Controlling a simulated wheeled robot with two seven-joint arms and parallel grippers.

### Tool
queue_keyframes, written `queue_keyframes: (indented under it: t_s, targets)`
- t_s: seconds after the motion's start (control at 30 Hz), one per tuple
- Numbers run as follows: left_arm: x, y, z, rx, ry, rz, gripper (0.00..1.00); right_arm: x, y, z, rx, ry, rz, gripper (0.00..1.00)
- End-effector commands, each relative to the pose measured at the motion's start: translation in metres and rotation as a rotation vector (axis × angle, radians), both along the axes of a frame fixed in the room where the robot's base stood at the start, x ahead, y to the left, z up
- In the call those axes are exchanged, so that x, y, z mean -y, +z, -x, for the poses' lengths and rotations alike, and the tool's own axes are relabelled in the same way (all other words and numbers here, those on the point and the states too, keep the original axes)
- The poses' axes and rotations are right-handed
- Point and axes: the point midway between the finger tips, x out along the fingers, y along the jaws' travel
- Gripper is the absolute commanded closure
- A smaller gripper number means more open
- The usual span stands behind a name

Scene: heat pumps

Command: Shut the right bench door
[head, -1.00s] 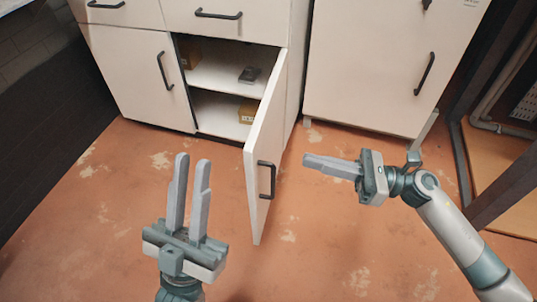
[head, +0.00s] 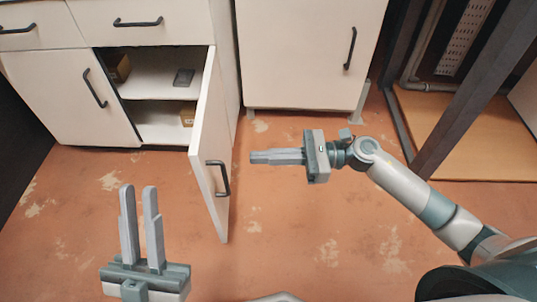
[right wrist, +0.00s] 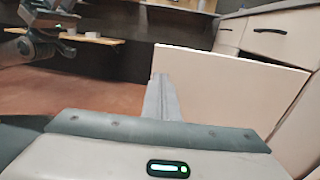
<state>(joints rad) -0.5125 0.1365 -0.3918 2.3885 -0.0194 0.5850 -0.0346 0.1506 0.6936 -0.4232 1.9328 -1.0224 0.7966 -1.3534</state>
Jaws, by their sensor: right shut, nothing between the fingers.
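The right bench door (head: 209,150) is a white panel with a black handle (head: 217,178). It stands wide open in the head view, swung out from the bench towards me. My right gripper (head: 252,157) is shut and empty, just right of the door's outer face, with its fingers pointing left at it and a small gap between. The door also shows in the right wrist view (right wrist: 235,90), behind the shut fingers (right wrist: 161,98). My left gripper (head: 139,192) is open and empty, to the left of the door with its fingers pointing up.
The open compartment (head: 150,83) shows a shelf with a dark flat item (head: 184,77) and small boxes. The left bench door (head: 65,98) is shut. A white cabinet (head: 305,50) stands to the right. The floor (head: 330,235) near the door is clear.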

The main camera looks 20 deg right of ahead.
Motion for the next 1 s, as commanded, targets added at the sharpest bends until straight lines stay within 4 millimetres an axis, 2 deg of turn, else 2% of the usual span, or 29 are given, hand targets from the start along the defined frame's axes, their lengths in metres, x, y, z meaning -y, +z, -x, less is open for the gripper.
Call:
queue_keyframes:
  t_s: [0.5,0.7,1.0]
  targets:
    - [0.004,-0.005,-0.002,-0.038,-0.006,-0.009,0.81,-0.086,0.001,-0.020,0.001,0.001,-0.002,1.00]
    - [0.004,-0.006,-0.001,-0.043,-0.007,-0.011,0.81,-0.103,0.000,-0.024,0.000,0.000,-0.001,1.00]
    - [0.004,-0.008,0.000,-0.048,-0.007,-0.011,0.81,-0.107,0.000,-0.025,0.000,-0.001,0.000,1.00]
